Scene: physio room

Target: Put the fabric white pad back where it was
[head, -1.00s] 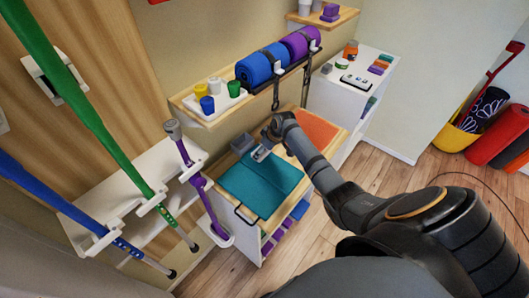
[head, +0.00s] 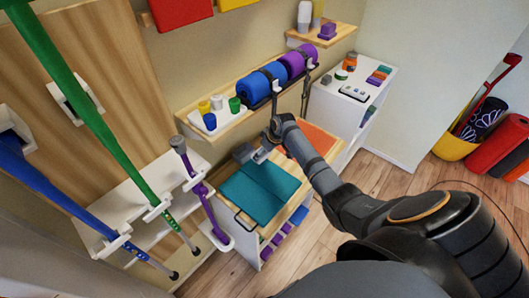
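I cannot make out a white fabric pad in the head view. My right arm reaches in from the lower right, and its gripper (head: 261,155) is over the back edge of a folded teal cloth (head: 262,192) on a wooden-topped cart. The gripper is close beside a small grey box (head: 243,152); I cannot tell whether they touch. The fingers are too small to show whether they are open or hold anything. My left gripper is not in view.
An orange pad (head: 318,140) lies on the cart (head: 294,204) behind my forearm. A wall shelf (head: 198,131) with cups and rolled mats hangs above. Crutches (head: 80,100) stand at left. A white cabinet (head: 338,112) is at the back right, with open floor beside it.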

